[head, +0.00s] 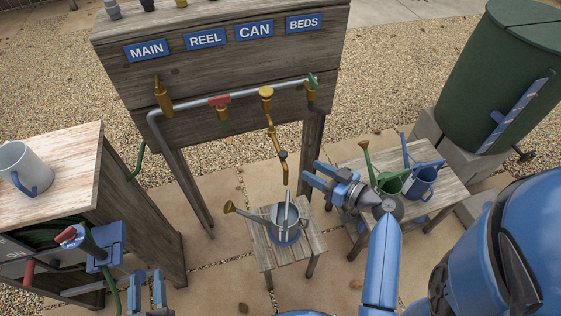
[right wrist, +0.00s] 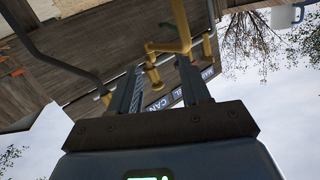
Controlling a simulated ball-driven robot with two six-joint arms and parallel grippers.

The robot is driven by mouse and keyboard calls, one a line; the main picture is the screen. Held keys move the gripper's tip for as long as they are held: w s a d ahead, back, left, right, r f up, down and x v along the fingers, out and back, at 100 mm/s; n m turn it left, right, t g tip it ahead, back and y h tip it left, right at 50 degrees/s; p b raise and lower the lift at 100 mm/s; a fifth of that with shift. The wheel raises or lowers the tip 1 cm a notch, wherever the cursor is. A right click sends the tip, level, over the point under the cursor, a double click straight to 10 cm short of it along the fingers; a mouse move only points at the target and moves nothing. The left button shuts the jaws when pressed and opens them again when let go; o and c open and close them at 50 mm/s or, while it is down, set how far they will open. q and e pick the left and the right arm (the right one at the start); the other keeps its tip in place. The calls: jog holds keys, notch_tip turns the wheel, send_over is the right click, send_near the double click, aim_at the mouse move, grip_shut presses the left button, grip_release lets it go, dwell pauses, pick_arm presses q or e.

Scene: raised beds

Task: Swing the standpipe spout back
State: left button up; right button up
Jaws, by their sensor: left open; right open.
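The brass standpipe spout (head: 271,132) hangs below the brass tap (head: 266,94) under the CAN sign in the head view. Its lower end is above a grey watering can (head: 289,222) on a small wooden stool. My right gripper (head: 311,174) is open and empty, just right of the spout's lower end and apart from it in the picture. In the right wrist view, brass fittings (right wrist: 153,72) show beyond and between its fingers; I cannot tell the depth gap. My left gripper (head: 145,293) is open and empty low in the head view, far from the spout.
A bench (head: 429,209) with green and blue watering cans stands right, behind my right arm. A green water barrel (head: 497,75) stands back right. A hose reel (head: 75,237) and a wooden cabinet with a mug (head: 22,166) are left. Paving around the stool is clear.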

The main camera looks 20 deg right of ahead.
aim_at(283, 153)
pick_arm(q)
jog(key=shift+a+r+p, duration=0.2)
jog(key=shift+a+p, duration=0.2)
jog(key=shift+p, duration=0.25)
pick_arm(e)
jog(key=w+a+r+n+y, duration=0.1)
jog(key=w+a, duration=0.1)
jog(key=w+a+r+n+y, duration=0.1)
jog(key=w+a, duration=0.1)
jog(key=a, duration=0.1)
jog(key=w+a+r+n+g+y, duration=0.1)
jog(key=w+a+n+y, duration=0.1)
jog(key=shift+w+a, duration=0.3)
jog(key=shift+c, duration=0.5)
grip_shut()
jog(key=shift+r, duration=0.1)
